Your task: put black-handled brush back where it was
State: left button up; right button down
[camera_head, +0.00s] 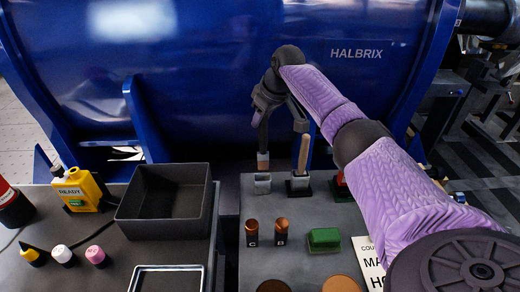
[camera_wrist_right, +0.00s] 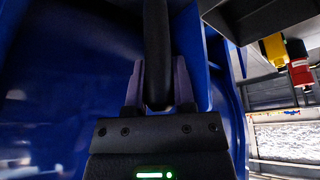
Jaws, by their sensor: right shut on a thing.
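The black-handled brush (camera_head: 263,141) hangs nearly upright below my right gripper (camera_head: 259,115), with its brown and pale lower end down. In the right wrist view its dark handle (camera_wrist_right: 156,45) runs between the fingers of my right gripper (camera_wrist_right: 158,92), which is shut on it. The brush's lower end is at the mouth of a small grey holder (camera_head: 262,184); I cannot tell how far in it sits. A wooden-handled brush (camera_head: 303,150) stands in the neighbouring holder (camera_head: 298,187) to the right. My left gripper is not in view.
A blue motor housing (camera_head: 220,75) rises close behind my gripper. On the grey bench stand two brown cylinders (camera_head: 252,232), a green block (camera_head: 324,239) and round brown discs. Left are an empty black bin (camera_head: 165,228), a yellow bottle (camera_head: 76,188) and small capped bottles.

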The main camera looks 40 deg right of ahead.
aim_at(261, 152)
notch_tip(261, 152, down, 9)
jog(key=b, duration=0.4)
jog(key=shift+f, duration=0.15)
jog(key=shift+r, duration=0.3)
jog(key=shift+c, duration=2.2)
grip_release()
jog(key=shift+f, duration=0.1)
jog(key=p+v, duration=0.7)
jog(key=v, duration=0.5)
jog(key=shift+a, duration=0.1)
